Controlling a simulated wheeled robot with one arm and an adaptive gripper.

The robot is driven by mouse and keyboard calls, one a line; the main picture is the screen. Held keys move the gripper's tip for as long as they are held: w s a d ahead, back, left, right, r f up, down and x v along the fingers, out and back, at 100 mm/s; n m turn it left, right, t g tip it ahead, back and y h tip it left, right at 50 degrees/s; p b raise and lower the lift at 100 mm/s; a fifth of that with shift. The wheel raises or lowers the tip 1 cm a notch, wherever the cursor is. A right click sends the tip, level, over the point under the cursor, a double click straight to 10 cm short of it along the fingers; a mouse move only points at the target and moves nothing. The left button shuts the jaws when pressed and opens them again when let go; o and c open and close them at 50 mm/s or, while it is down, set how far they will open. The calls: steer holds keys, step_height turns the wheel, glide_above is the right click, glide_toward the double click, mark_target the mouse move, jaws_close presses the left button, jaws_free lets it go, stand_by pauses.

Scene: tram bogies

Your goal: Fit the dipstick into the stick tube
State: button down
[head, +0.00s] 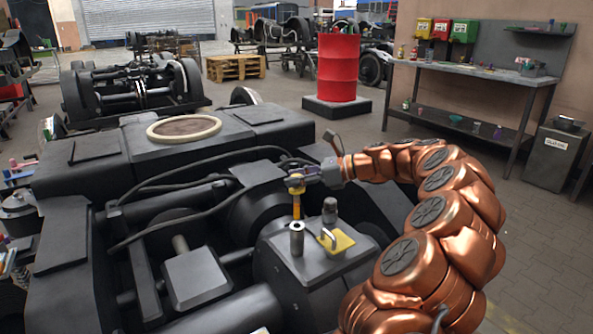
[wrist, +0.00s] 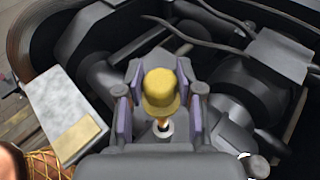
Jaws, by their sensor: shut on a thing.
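The yellow dipstick (head: 296,205) hangs upright in my gripper (head: 307,176), which is shut on its head. In the wrist view its yellow head (wrist: 160,86) sits between the purple-lined fingers of my gripper (wrist: 160,100). The stick tube (head: 297,240) is a short metal pipe on the dark housing. The dipstick's shaft is over the tube's mouth, and its lower end appears at or just above the rim. I cannot tell whether the tip is inside. In the wrist view the shaft lines up closely with the tube's pale rim (wrist: 164,130).
A grey capped fitting (head: 330,211) and a yellow plate with a handle (head: 336,242) stand on the housing right of the tube. Black cables (head: 170,186) cross the bogie behind and left. A red drum (head: 338,68) and workbench (head: 480,72) stand farther back.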

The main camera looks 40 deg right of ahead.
steer(key=shift+f, duration=0.7)
steer(key=shift+p, duration=2.1)
stand_by(1.2)
